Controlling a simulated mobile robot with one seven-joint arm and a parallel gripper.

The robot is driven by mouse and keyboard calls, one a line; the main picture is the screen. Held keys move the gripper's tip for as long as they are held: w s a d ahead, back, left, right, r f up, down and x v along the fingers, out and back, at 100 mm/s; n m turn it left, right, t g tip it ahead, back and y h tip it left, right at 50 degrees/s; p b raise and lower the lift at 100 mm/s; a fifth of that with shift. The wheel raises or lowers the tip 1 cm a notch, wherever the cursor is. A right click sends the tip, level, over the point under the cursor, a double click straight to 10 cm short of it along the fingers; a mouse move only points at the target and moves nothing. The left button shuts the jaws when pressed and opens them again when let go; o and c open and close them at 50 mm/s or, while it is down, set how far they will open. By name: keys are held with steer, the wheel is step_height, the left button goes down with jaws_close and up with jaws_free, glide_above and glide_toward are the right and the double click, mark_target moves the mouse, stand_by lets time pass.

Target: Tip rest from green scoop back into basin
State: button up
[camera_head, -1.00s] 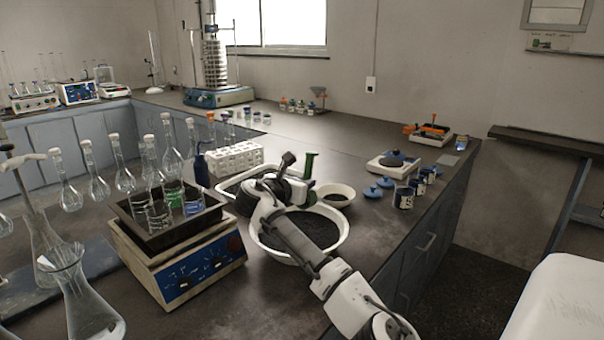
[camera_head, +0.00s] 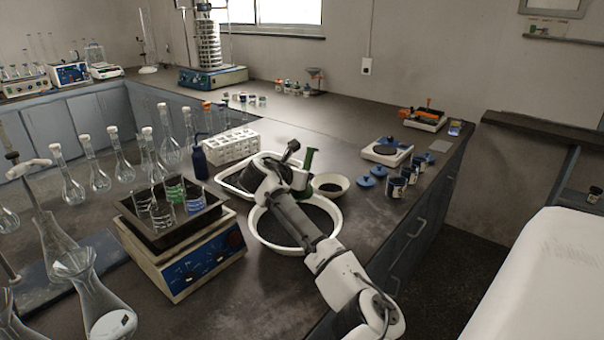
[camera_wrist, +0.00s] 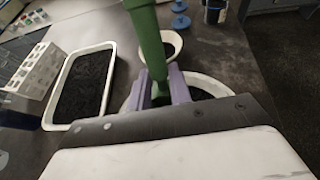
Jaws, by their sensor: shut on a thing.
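The green scoop shows in the head view (camera_head: 308,160) as an upright green handle just beyond my wrist. In the wrist view the scoop (camera_wrist: 148,40) runs up from between the purple fingers of my gripper (camera_wrist: 160,92), which is shut on it. The scoop's bowl and anything in it are hidden. The white basin (camera_head: 262,240), holding dark grains, stands under my forearm. Its rim also shows behind my gripper in the wrist view (camera_wrist: 215,84). My gripper is over the far side of the basin; the exact height is hard to tell.
A white tray of dark material (camera_wrist: 60,82) lies left of the basin. A small white bowl (camera_head: 342,192) stands beyond it. Blue-labelled jars (camera_head: 396,187) and blue lids (camera_head: 364,182) are to the right. A hotplate with glassware (camera_head: 205,265) stands at the left.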

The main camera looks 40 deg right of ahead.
steer(key=p, duration=0.3)
steer(key=shift+d+r+y, duration=0.25)
steer(key=shift+r+y, duration=0.05)
steer(key=shift+r, duration=0.05)
steer(key=d+y+p, duration=0.1)
steer(key=y+p, duration=0.1)
steer(key=p, duration=0.5)
steer(key=shift+w+d+g, duration=0.15)
steer(key=shift+w+g, duration=0.05)
steer(key=shift+g, duration=0.2)
steer(key=shift+f+y+p, duration=0.1)
steer(key=shift+y+p, duration=0.2)
steer(key=shift+p, duration=0.1)
steer(key=shift+w+d+f+y+b, duration=0.1)
steer(key=shift+d+f+y+b, duration=0.25)
steer(key=shift+y, duration=0.25)
